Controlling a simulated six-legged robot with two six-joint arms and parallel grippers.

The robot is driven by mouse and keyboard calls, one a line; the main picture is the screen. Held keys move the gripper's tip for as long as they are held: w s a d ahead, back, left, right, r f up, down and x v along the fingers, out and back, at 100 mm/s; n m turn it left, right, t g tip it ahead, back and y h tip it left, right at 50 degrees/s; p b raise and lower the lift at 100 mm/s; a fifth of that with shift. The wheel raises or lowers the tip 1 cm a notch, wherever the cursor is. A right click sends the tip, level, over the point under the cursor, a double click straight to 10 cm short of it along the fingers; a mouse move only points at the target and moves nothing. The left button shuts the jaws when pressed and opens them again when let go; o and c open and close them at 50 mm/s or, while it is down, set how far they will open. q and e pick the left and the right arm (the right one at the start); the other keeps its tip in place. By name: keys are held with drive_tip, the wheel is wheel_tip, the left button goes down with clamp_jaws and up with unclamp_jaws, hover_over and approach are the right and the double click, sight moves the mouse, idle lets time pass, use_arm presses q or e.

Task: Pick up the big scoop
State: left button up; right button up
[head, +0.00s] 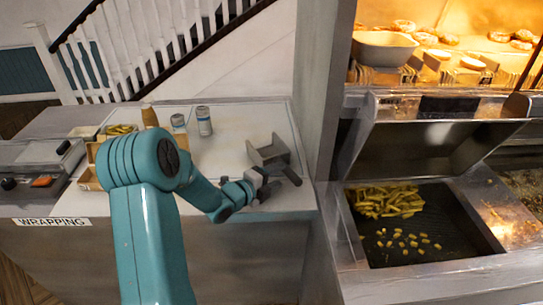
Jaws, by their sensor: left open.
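The big scoop (271,152) is a grey, box-like scoop lying on the white counter (229,155), near its right end. Its dark handle points toward the front right. My left arm comes in from the lower left and reaches across the counter. My left gripper (267,184) is open, at the near side of the scoop and close to its handle. I cannot tell whether the fingers touch the handle or stand around it. My right gripper is not in view.
Two cans (204,121) and a brown bottle stand at the back of the counter. Cardboard boxes (90,180) sit to the left. A post (322,90) separates the counter from the fryer bin (423,230), which holds fries. A bowl (384,47) stands above on the right.

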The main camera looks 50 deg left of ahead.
sight(284, 171)
use_arm(q)
drive_tip(key=shift+x, duration=0.9)
drive_tip(key=p+x, duration=0.1)
drive_tip(key=x, duration=0.1)
drive_tip(key=p+x, duration=0.1)
drive_tip(key=x, duration=0.1)
drive_tip(key=shift+w+r+p, duration=0.15)
drive_tip(key=shift+w+p, duration=0.15)
drive_tip(key=shift+w, duration=0.05)
drive_tip(key=shift+w+a+f, duration=0.1)
drive_tip(key=shift+w+f, duration=0.1)
drive_tip(key=shift+w, duration=0.2)
clamp_jaws()
